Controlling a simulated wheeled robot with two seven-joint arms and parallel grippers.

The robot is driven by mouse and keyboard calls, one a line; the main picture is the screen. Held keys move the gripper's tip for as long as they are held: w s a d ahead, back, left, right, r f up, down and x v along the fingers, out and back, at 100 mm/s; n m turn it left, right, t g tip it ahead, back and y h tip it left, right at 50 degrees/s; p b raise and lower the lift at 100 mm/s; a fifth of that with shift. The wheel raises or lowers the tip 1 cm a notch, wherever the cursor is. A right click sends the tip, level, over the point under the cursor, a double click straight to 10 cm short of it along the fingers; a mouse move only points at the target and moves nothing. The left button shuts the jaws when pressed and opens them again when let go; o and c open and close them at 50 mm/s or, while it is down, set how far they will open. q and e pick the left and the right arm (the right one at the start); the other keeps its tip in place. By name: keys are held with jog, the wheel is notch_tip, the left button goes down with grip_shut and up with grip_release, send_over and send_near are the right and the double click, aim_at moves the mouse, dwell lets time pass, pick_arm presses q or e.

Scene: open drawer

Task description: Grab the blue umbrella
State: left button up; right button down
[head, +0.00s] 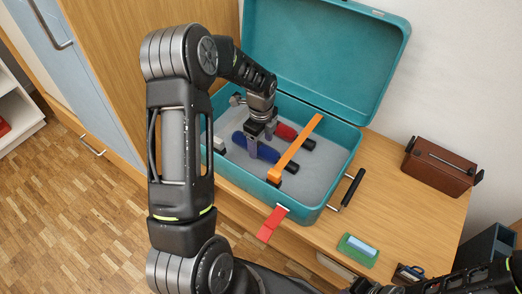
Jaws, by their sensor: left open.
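A blue umbrella (264,152) with a dark handle end lies in the open teal case (316,202), on its grey floor. My left gripper (257,146) reaches down into the case from above. Its open fingers are at the blue umbrella and hide part of it; I cannot tell whether they touch it. My right arm shows dark at the bottom right edge. Its gripper end is cut off by the frame and its fingers are not clear.
In the case, an orange bar-like tool (295,149) and a red-handled item (286,131) lie close by. A red piece (271,223) hangs at the front rim. A brown box (437,166) and a green-and-blue sponge (357,249) are on the wooden top.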

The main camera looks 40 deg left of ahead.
pick_arm(q)
notch_tip(320, 180, down, 3)
jog(key=shift+r, duration=0.2)
jog(key=shift+c, duration=0.3)
grip_shut()
dwell(0.7)
jog(key=shift+r, duration=0.1)
